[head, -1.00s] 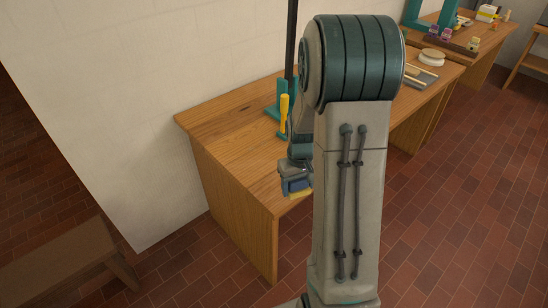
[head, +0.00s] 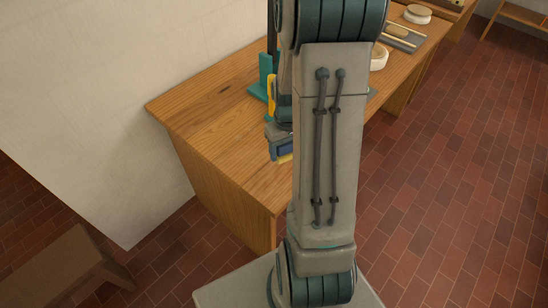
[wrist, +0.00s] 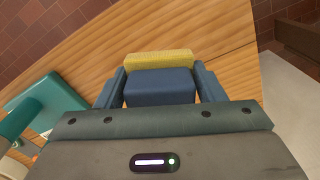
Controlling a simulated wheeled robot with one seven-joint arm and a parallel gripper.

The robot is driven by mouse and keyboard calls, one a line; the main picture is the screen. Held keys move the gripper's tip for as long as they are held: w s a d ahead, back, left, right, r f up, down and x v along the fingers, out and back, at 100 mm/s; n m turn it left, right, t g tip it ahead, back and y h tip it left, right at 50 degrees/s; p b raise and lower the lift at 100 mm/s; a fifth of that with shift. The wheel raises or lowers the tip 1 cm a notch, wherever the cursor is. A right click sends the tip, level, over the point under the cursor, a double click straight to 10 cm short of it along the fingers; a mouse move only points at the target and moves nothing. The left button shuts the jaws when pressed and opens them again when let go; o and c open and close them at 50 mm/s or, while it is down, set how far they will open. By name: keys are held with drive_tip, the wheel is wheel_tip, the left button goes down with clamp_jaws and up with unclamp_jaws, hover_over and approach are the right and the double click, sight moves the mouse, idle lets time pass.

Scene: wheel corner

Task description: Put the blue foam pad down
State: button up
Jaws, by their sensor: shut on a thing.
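The blue foam pad (wrist: 160,87) is between the two fingers of my gripper (wrist: 160,84) in the wrist view, with a yellow strip (wrist: 158,59) along its far side. My gripper is shut on it. In the head view the blue pad (head: 283,149) shows at the end of my arm, over the near part of the wooden table (head: 205,115). Bare tabletop lies behind the pad in the wrist view. I cannot tell whether the pad touches the wood. My arm hides part of the table.
A teal stand (head: 264,80) with a dark post stands on the table beyond my gripper; a teal base (wrist: 45,100) shows at left in the wrist view. A white round container (head: 379,58) sits farther right. The table's left part is clear. A wooden bench (head: 65,262) stands at lower left.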

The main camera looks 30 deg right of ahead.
sight(274, 167)
drive_tip(key=w+a+f, duration=0.1)
drive_tip(key=a+f, duration=0.1)
drive_tip(key=shift+w+a, duration=0.3)
drive_tip(key=shift+w, duration=0.1)
drive_tip(key=shift+f, duration=1.95)
drive_tip(key=shift+f, duration=0.15)
drive_tip(key=o, duration=1.1)
